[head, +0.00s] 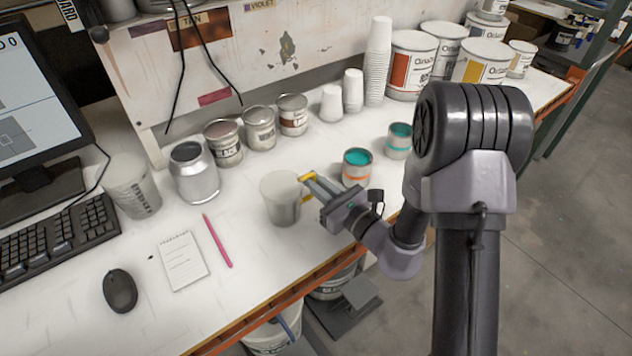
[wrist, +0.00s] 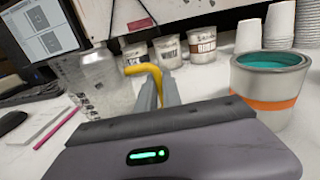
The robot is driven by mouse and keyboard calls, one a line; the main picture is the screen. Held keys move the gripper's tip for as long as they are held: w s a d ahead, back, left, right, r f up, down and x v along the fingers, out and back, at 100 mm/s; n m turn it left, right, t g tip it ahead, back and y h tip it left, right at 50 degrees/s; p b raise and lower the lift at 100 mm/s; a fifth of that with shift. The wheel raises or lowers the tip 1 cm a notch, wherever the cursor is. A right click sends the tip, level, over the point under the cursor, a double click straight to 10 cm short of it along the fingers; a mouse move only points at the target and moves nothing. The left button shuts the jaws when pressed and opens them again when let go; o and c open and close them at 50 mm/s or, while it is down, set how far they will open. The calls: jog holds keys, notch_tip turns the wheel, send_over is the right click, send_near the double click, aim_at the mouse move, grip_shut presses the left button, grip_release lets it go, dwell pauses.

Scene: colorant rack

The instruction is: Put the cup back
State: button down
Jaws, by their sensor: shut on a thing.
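A translucent cup (head: 281,198) with a yellow handle (head: 309,183) is at the middle of the white bench, upright. My gripper (head: 312,188) reaches it from the right and is shut on the yellow handle. In the wrist view the cup (wrist: 102,88) is at the left and its handle (wrist: 147,72) lies at the fingers of my gripper (wrist: 160,88). I cannot tell whether the cup's base touches the bench.
Another translucent measuring cup (head: 133,187) stands near the keyboard (head: 55,236). An open can with teal paint (head: 357,166) is close behind my gripper. Small labelled cans (head: 259,128) line the back. A pink pencil (head: 217,241) and notepad (head: 183,261) lie left.

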jog(key=c, duration=1.5)
grip_release()
jog(key=shift+d, duration=0.1)
